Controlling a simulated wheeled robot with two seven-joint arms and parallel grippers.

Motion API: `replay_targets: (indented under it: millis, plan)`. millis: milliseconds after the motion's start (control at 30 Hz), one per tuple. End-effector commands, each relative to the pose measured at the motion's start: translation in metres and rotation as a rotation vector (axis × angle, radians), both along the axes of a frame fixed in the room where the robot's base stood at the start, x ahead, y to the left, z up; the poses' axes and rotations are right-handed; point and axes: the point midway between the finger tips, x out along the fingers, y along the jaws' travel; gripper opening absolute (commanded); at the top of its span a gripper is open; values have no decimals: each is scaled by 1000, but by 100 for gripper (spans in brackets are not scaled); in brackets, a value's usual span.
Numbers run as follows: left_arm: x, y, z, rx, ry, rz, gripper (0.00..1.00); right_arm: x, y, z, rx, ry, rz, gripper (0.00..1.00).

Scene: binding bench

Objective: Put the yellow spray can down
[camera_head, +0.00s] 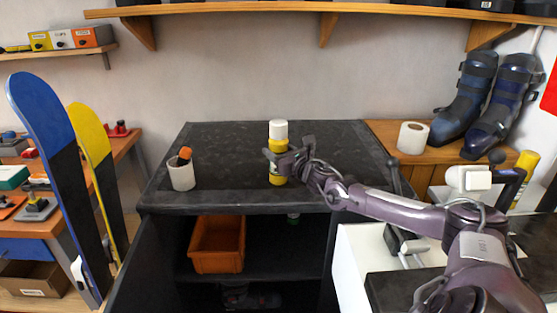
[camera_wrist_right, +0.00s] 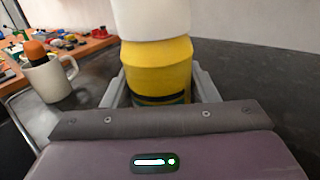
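The yellow spray can (camera_head: 277,173) with a white cap stands upright at the middle of the dark bench top (camera_head: 225,150). Its base looks to be on or very close to the surface; I cannot tell whether it touches. My right gripper (camera_head: 281,150) reaches in from the right and has its fingers around the can's upper body. In the right wrist view the yellow can (camera_wrist_right: 158,70) fills the space between the two grey fingers, which look pressed to its sides. The fingertips are hidden behind it. My left gripper is not in view.
A white mug (camera_head: 181,176) with an orange-topped item stands left of the can. Right of the bench, a wooden top holds a white roll (camera_head: 412,138) and ski boots (camera_head: 487,105). An orange bin (camera_head: 217,245) sits on the shelf below. The bench top's back left is clear.

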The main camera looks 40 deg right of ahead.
Motion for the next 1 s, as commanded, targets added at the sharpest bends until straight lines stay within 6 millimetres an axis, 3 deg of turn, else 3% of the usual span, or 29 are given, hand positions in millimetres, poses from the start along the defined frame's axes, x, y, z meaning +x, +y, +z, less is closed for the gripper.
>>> replay_targets:
  millis: [33, 367, 767, 1000]
  plan:
    - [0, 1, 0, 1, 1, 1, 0, 0, 0, 0, 0, 0, 0, 41]
    - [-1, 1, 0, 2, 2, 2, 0, 0, 0, 0, 0, 0, 0, 0]
    - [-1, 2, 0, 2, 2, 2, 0, 0, 0, 5, -1, -5, 0, 0]
    - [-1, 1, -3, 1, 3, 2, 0, 0, 0, 30, -4, -8, 0, 0]
